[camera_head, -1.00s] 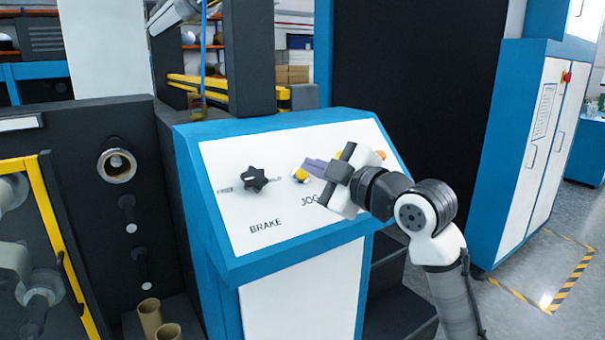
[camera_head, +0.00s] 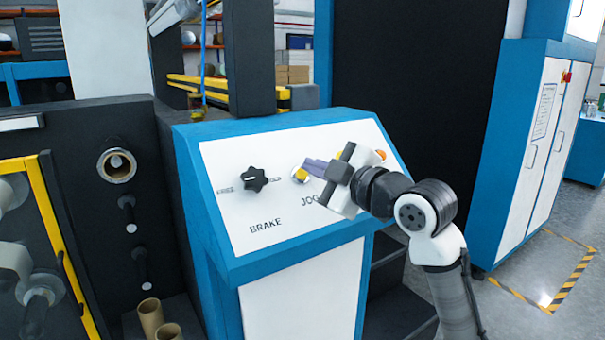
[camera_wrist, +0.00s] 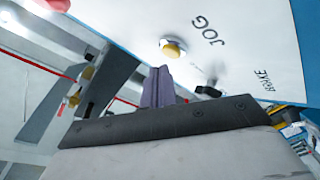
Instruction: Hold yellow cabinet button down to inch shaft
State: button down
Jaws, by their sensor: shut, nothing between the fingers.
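The yellow button (camera_head: 299,175) sits in a pale ring on the white sloping panel (camera_head: 225,155) of the blue cabinet, above the word JOG. It also shows in the wrist view (camera_wrist: 173,48), just beyond my fingertips. My gripper (camera_head: 308,166) is shut and empty, its purple fingers pointing left at the button. In the head view the tips overlap the button's right edge. In the wrist view the fingers (camera_wrist: 158,70) end close to the button; I cannot tell whether they touch it. JOG is partly hidden by my gripper in the head view.
A black star-shaped brake knob (camera_head: 254,179) is left of the button. An orange button (camera_head: 380,155) shows behind my gripper to the right. A black machine side with a roll holder (camera_head: 117,166) stands at left. Open floor lies at right.

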jog(key=shift+w+a+f+b, duration=0.2)
jog(key=shift+w+f+b, duration=0.05)
jog(key=shift+f+b, duration=0.1)
jog(key=shift+w+a+f, duration=0.15)
jog(key=shift+w+f, duration=0.05)
dwell(3.5)
jog(key=shift+r, duration=0.1)
dwell(0.4)
jog(key=shift+s+d+r, duration=0.35)
jog(key=shift+s+r, duration=0.1)
jog(key=shift+r, duration=0.1)
jog(key=s+d+r+p, duration=0.1)
jog(key=s+d+r, duration=0.1)
jog(key=s+r, duration=0.1)
jog(key=shift+r+p, duration=0.2)
jog(key=shift+p, duration=0.15)
